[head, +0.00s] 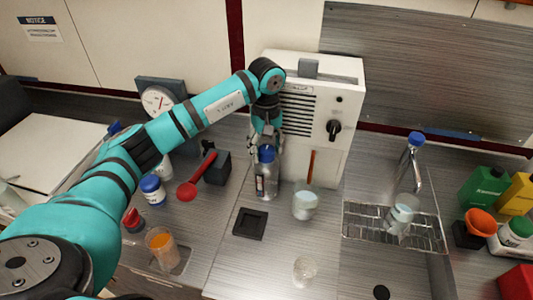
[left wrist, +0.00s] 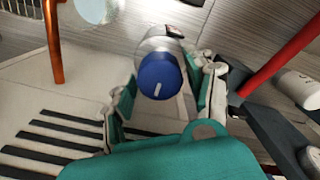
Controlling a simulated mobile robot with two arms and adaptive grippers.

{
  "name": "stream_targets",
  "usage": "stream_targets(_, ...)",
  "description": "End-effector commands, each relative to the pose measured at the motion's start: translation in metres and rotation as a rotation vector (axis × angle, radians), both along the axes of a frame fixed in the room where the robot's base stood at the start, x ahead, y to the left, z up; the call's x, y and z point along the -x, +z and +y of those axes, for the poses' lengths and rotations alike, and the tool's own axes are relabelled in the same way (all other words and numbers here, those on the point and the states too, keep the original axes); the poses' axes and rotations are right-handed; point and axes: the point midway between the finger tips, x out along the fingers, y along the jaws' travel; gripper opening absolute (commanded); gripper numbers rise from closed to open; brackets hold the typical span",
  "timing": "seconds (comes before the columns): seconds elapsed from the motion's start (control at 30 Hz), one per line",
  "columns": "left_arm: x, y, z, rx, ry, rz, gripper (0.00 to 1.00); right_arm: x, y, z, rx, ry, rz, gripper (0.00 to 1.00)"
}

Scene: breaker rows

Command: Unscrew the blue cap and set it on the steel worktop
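A clear bottle (head: 265,183) with a blue cap (head: 266,154) stands upright on the steel worktop (head: 225,270), in front of the white machine. My left gripper (head: 266,142) reaches down over it from above. In the left wrist view the blue cap (left wrist: 158,78) with a white mark lies between the two teal-padded fingers of my left gripper (left wrist: 165,86). The fingers are apart, with a visible gap on each side of the cap. The bottle's body is mostly hidden behind the cap there. My right gripper is not in view.
The white machine (head: 345,105) stands close behind the bottle. A black square pad (head: 249,224) lies in front. Worktop around the pad is partly clear.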

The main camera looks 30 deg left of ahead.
Motion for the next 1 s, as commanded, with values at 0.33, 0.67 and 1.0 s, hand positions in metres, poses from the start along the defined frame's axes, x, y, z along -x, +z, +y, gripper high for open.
stream_targets(0.33,0.0000,-0.0001,0.0001,0.000,0.008,0.000,0.16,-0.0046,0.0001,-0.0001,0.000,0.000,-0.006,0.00)
stream_targets(0.67,-0.0002,0.0005,0.0004,-0.001,0.468,-0.001,0.15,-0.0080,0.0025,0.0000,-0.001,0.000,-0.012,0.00)
stream_targets(1.0,0.0003,0.0005,0.0003,-0.001,1.039,0.000,0.15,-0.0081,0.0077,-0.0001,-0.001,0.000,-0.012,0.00)
